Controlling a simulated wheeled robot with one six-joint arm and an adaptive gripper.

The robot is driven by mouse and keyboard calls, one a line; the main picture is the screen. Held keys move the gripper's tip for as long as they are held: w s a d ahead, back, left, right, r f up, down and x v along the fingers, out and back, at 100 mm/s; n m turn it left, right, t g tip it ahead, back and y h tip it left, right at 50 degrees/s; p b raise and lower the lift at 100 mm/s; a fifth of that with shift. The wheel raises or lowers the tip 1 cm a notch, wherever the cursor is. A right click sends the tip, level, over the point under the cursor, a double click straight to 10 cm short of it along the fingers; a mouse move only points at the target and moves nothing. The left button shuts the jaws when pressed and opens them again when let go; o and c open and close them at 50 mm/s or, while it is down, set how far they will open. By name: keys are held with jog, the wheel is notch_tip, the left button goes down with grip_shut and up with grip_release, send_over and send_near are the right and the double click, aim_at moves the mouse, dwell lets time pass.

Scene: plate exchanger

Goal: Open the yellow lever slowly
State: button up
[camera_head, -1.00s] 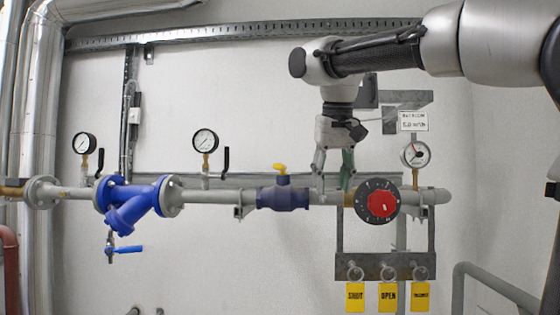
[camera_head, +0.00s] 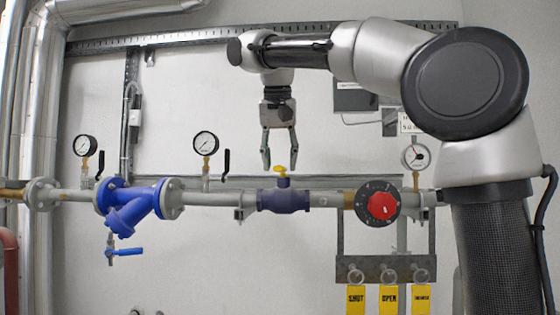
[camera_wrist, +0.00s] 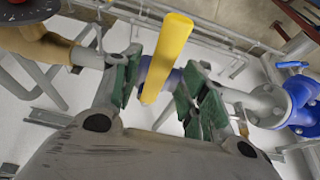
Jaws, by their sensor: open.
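The yellow lever (camera_head: 281,169) sits on top of a dark blue valve body (camera_head: 284,200) in the grey horizontal pipe. In the wrist view the yellow lever (camera_wrist: 166,55) shows between the two green-padded fingers, with a gap on each side. My gripper (camera_head: 280,166) is open and points down, its fingertips just above the lever in the head view. In the wrist view my gripper (camera_wrist: 155,95) holds nothing. I cannot tell from the frames exactly how far the tips are above the lever.
A blue strainer (camera_head: 134,203) with a small blue handle (camera_head: 128,251) is on the left. Pressure gauges (camera_head: 206,143) with black levers stand along the pipe. A red knob (camera_head: 382,208) is right of the valve, above yellow tags (camera_head: 389,299). The wall pipework is close below my gripper.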

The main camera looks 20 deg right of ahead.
jog(key=shift+w+f, duration=0.1)
jog(key=shift+f, duration=0.2)
grip_shut()
jog(key=shift+s+d+n+y, duration=0.25)
jog(key=shift+d+n+y, duration=0.15)
jog(key=shift+d+n, duration=0.65)
grip_release()
jog(key=v, duration=1.2)
jog(key=shift+s, duration=0.15)
